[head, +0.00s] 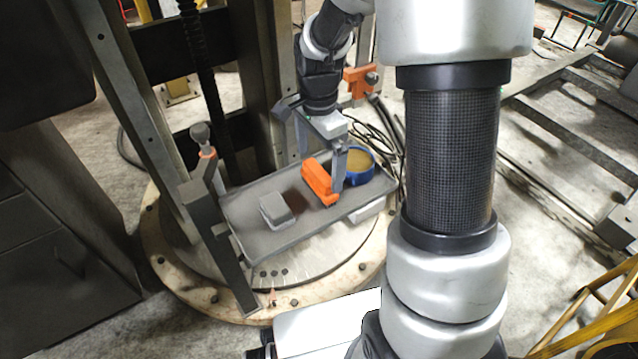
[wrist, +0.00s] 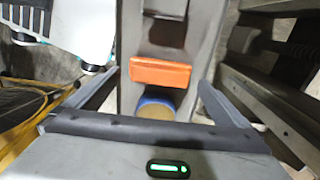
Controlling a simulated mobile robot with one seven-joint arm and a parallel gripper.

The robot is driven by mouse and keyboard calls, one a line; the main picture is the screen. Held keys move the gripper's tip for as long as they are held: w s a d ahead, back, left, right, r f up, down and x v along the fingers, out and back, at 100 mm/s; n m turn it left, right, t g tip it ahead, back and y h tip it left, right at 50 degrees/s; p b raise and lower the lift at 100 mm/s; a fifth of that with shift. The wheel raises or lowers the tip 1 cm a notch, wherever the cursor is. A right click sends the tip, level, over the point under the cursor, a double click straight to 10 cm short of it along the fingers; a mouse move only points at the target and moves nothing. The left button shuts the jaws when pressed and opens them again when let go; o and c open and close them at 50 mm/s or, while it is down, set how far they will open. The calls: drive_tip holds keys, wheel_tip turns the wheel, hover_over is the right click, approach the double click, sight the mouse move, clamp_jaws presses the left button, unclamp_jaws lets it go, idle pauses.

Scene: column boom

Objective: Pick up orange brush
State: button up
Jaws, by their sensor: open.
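The orange brush (head: 319,181) lies on a dark grey tray (head: 262,240), between a grey block and a blue container. My gripper (head: 320,178) is over the tray at the brush, its fingers apart, with one finger in front of the brush's right side in the head view. In the wrist view the brush (wrist: 160,73) lies crosswise, ahead of and between the two open fingers of my gripper (wrist: 158,82). No contact with the brush shows there. The brush's underside is hidden.
A blue container (head: 358,178) with tan contents stands right of the brush, close to my gripper. A grey block (head: 277,211) sits left on the tray. An orange clamp (head: 361,80) and dark cables (head: 383,130) are behind. Upright metal posts (head: 150,110) stand at the left.

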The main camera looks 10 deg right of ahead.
sight(319, 171)
wheel_tip(319, 171, down, 4)
drive_tip(key=shift+f+b, duration=0.25)
drive_tip(key=shift+b, duration=0.45)
drive_tip(key=shift+r, duration=0.1)
drive_tip(key=c, duration=0.8)
wheel_tip(319, 171, up, 10)
drive_tip(key=p, duration=0.3)
